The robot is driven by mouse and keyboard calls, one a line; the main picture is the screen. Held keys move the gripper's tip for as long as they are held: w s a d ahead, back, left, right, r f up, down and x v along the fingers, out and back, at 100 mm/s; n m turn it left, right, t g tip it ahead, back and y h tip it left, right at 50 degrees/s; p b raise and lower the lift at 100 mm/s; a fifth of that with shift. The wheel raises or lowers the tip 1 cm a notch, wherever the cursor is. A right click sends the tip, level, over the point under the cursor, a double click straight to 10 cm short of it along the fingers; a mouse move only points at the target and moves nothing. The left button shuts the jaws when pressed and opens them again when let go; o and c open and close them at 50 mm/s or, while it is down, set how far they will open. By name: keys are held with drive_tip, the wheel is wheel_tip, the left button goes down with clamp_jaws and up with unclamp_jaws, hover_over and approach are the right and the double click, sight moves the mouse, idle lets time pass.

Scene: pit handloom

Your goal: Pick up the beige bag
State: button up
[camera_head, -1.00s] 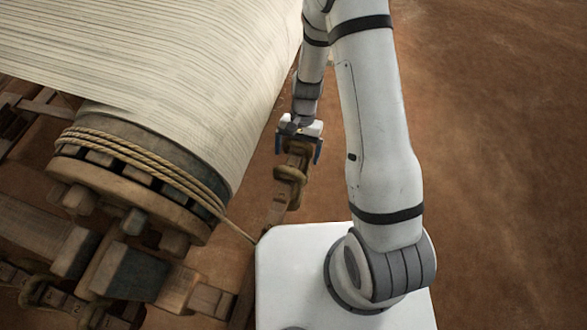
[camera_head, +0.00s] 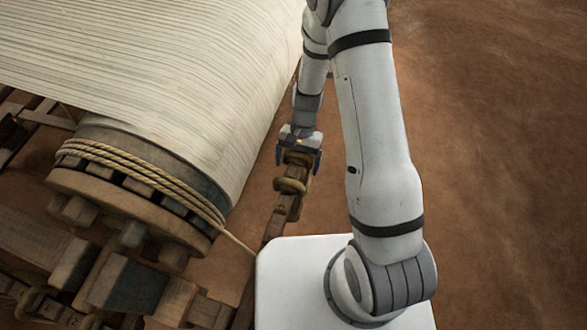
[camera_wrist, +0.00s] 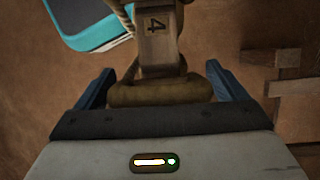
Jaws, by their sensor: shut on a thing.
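My gripper (camera_head: 298,160) points down beside the big cloth roll, its blue fingers around a thick brown roll or loop (camera_head: 290,185). In the wrist view the fingers stand apart at left and right, with that roll (camera_wrist: 160,94) between them. The roll lies against a wooden bar marked 4 (camera_wrist: 160,40), with rope-like strands beside it. I cannot make out a separate beige bag; whether this brown roll is part of it I cannot tell.
The loom's roll of cream cloth (camera_head: 170,70) fills the upper left, with a roped wooden drum (camera_head: 130,200) at its end. In the wrist view a dark turquoise-edged thing (camera_wrist: 90,25) and wooden pieces (camera_wrist: 290,87) lie nearby. Brown floor (camera_head: 490,150) at right is clear.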

drive_tip(key=shift+r, duration=0.15)
drive_tip(key=shift+r, duration=0.6)
drive_tip(key=w+d, duration=0.3)
drive_tip(key=w, duration=0.5)
drive_tip(key=w+d, duration=0.3)
drive_tip(key=w, duration=0.6)
drive_tip(key=shift+b, duration=0.35)
drive_tip(key=shift+d, duration=0.2)
